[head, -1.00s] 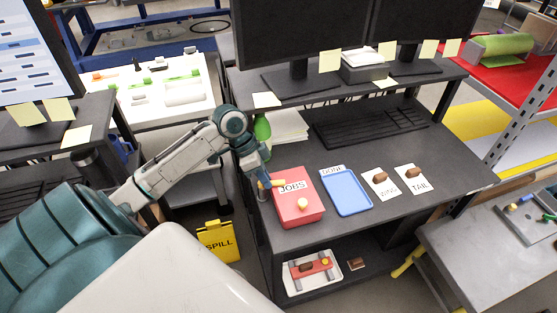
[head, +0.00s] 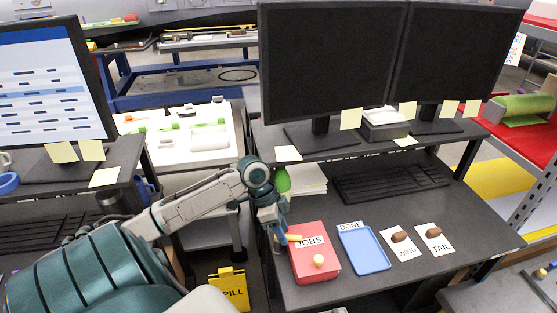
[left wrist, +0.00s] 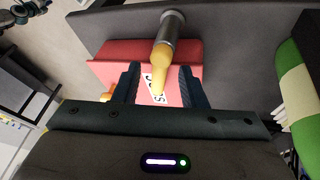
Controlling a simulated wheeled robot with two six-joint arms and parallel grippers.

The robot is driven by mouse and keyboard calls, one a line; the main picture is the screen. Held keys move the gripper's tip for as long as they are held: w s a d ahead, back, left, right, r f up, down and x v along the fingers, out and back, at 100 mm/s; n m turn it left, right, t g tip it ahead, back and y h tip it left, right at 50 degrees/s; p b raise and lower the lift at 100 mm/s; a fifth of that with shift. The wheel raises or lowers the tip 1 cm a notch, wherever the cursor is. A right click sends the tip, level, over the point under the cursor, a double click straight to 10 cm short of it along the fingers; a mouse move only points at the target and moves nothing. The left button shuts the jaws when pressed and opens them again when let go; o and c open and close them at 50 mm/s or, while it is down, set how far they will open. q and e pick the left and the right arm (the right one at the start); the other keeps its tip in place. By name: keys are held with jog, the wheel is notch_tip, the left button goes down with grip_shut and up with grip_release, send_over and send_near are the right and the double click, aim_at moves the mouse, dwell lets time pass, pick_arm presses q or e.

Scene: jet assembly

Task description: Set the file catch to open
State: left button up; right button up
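The red JOBS box (head: 322,262) lies shut on the dark desk, with a pale yellow knob (head: 319,260) on its lid. A yellow lever (head: 294,238), which looks like the file catch, reaches over the box's left side. In the left wrist view the lever (left wrist: 160,62) comes from a grey metal cylinder (left wrist: 172,26). My left gripper (head: 283,236) is at the box's left edge. In the left wrist view my left gripper (left wrist: 158,78) is open, with the lever between its fingers and a gap on each side. My right gripper is out of view.
A blue DONE tray (head: 385,267) and WING and TAIL cards (head: 434,230) with brown pieces lie right of the box. A green object (head: 282,181) and papers stand behind the gripper. Monitors (head: 330,70) and a keyboard (head: 390,182) are at the back.

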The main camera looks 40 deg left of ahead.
pick_arm(q)
jog(key=v, duration=1)
jog(key=shift+r, duration=0.25)
jog(key=shift+a, duration=0.1)
